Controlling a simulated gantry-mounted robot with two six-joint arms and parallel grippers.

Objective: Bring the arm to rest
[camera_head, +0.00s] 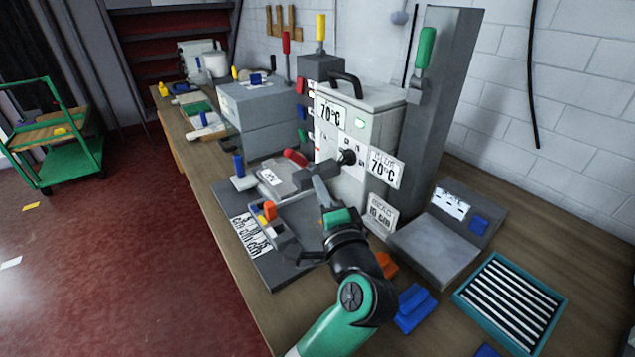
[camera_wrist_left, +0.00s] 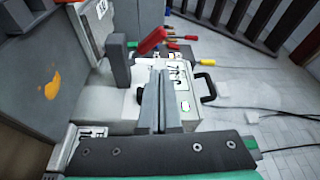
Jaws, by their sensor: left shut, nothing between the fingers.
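My left arm, green and black, comes in from the bottom of the head view and reaches over the workbench (camera_head: 255,285). My left gripper (camera_head: 320,188) is in front of the white machine marked 70°C (camera_head: 335,160), above the dark tray area. In the left wrist view its two grey fingers (camera_wrist_left: 160,95) lie together with nothing between them, pointing toward the white machine with the black handle (camera_wrist_left: 205,88). I cannot tell the exact gap between the fingertips and the machine. My right gripper is in neither view.
A red lever (camera_head: 295,157) and a black knob (camera_head: 347,157) are close to the gripper. A grey sloped stand (camera_head: 435,250), a blue block (camera_head: 414,305) and a teal slotted tray (camera_head: 508,305) stand to the right. A green cart (camera_head: 70,160) stands on the floor.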

